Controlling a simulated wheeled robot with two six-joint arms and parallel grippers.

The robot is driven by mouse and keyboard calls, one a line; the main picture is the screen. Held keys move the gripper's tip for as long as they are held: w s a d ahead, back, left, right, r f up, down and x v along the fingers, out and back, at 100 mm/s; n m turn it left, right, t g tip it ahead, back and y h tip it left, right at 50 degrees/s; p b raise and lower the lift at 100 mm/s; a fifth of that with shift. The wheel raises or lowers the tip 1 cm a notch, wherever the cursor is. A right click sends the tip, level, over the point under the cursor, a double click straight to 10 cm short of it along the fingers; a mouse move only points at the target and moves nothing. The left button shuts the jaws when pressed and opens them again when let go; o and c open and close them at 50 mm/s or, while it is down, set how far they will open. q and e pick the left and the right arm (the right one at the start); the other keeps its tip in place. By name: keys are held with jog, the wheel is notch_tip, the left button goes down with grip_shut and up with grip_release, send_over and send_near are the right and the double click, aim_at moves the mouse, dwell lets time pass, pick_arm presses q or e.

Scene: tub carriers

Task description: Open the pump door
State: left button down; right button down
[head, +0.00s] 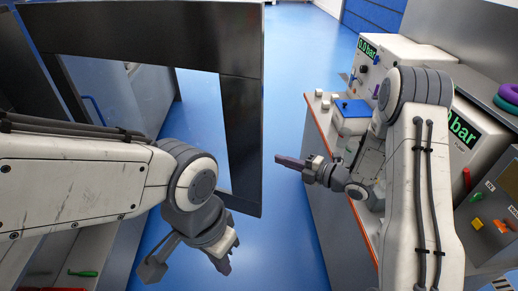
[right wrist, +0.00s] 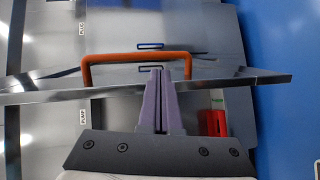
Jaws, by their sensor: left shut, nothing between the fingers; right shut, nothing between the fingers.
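A large dark door frame (head: 242,120) with a see-through opening stands upright at centre left in the head view, swung out over the floor. I take it to be the pump door. My right gripper (head: 277,160) is shut and empty, pointing left just right of its free edge. In the right wrist view the shut fingers (right wrist: 157,72) overlap a thin panel edge (right wrist: 225,83), with an orange handle (right wrist: 135,56) behind the fingertips. Contact cannot be told. "PUMP" lettering shows sideways at left. My left gripper (head: 226,266) is shut and empty, low in front of the door.
A grey bench (head: 325,190) runs along the right with white instrument boxes (head: 400,55), green "bar" displays and a blue-lidded box (head: 352,108). A green-handled tool (head: 84,273) lies low left. Blue floor (head: 285,230) is clear between door and bench.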

aim_at(259, 152)
jog(key=w+a+p, duration=0.1)
jog(key=a, duration=0.1)
jog(key=w+a+n+y+p, duration=0.1)
jog(key=a+p, duration=0.1)
jog(key=w+a+r+y+p, duration=0.1)
jog(key=a+p, duration=0.1)
jog(key=a, duration=0.1)
jog(key=shift+w+n, duration=0.2)
jog(key=shift+n, duration=0.2)
jog(key=shift+w+a+f, duration=0.1)
jog(key=shift+f, duration=0.05)
